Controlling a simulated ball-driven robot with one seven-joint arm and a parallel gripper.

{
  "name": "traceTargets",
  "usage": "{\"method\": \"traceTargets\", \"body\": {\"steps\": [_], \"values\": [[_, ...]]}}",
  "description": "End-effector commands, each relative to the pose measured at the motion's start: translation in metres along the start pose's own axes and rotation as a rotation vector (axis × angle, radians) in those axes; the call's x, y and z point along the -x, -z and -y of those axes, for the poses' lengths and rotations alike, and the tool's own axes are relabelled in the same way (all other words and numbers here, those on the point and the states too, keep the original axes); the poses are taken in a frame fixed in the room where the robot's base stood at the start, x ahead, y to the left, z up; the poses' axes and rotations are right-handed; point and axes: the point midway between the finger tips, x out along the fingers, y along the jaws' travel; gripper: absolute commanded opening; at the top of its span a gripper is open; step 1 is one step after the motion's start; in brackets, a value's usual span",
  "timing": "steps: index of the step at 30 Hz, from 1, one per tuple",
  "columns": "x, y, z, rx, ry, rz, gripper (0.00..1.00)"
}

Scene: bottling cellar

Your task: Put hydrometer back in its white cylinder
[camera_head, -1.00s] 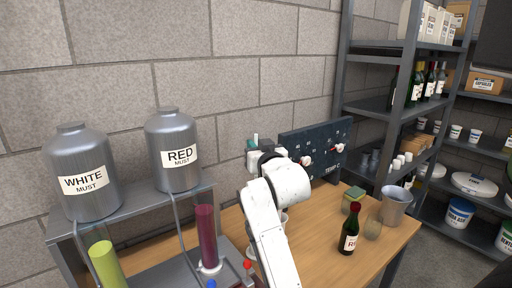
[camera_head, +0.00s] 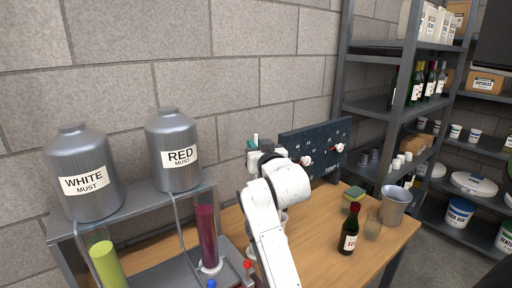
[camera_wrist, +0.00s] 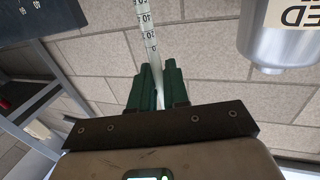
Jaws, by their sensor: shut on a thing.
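My gripper (camera_wrist: 157,75) has green fingers, shut on the hydrometer (camera_wrist: 148,35), a thin white stem with a printed scale. In the wrist view the stem rises from between the fingers past the top edge. In the head view my gripper (camera_head: 252,144) is up near the wall, left of the dark control panel, and my arm hides most of it. The white must cylinder (camera_head: 108,266), filled yellow-green, stands at the lower left, well apart from the gripper. The red must cylinder (camera_head: 208,240) stands between them.
The white must tank (camera_head: 88,203) and red must tank (camera_head: 176,178) sit on a metal stand with pipes. A wine bottle (camera_head: 349,230), a sponge (camera_head: 354,195) and a metal bucket (camera_head: 393,207) are on the table's right. The control panel (camera_head: 313,146) stands against the wall.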

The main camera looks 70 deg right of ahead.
Motion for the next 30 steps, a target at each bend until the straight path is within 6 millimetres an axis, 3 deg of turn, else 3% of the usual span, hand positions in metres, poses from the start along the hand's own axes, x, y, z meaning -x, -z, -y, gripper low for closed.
{"method": "traceTargets", "body": {"steps": [13,30], "values": [[0.0,-0.002,0.0,0.0,0.0,0.0,0.0],[0.0,-0.018,0.0,0.0,0.0,0.0,0.0]]}}
